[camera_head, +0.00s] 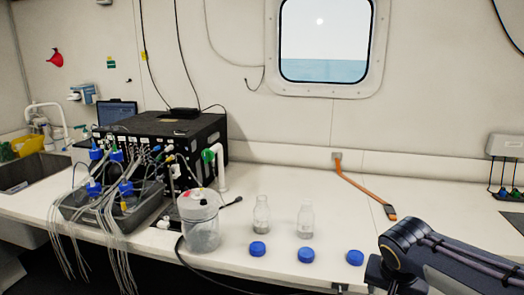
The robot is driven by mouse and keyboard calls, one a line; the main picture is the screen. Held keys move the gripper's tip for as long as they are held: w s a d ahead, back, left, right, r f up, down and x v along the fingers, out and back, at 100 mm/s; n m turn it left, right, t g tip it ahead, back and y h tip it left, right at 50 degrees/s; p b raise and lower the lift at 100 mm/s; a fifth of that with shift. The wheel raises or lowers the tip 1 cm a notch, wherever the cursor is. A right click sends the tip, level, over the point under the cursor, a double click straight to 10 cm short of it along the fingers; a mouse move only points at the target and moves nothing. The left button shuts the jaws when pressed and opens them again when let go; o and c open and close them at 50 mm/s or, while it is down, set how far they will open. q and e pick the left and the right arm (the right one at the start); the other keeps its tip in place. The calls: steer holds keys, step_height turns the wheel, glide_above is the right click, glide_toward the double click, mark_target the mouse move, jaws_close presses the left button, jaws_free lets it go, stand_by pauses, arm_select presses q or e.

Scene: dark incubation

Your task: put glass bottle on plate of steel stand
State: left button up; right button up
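Two clear glass bottles stand upright and uncapped on the white bench in the head view. One glass bottle (261,216) is near the middle, and the other glass bottle (305,220) is just to its right. I cannot make out a steel stand or its plate in this view. My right arm comes in at the lower right, well to the right of the bottles, and its gripper is outside the picture. My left arm and gripper are not in view.
Three blue caps lie in front of the bottles: a left cap (257,249), a middle cap (306,255) and a right cap (355,258). A clear jar (200,228) and a tubing-filled tray (80,212) stand left. An orange strap (362,187) lies behind. Bench right of the bottles is mostly clear.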

steer(key=w+a+f+n+y, duration=0.1)
steer(key=w+a+f+n, duration=0.2)
steer(key=f, duration=0.5)
steer(key=w+a+f+n+y, duration=0.1)
steer(key=w+a+f+n, duration=0.2)
steer(key=f, duration=0.5)
steer(key=s+a+f, duration=0.1)
steer(key=s+f, duration=0.4)
steer(key=shift+f+t+y, duration=0.3)
steer(key=shift+t, duration=0.1)
steer(key=shift+w+a, duration=0.1)
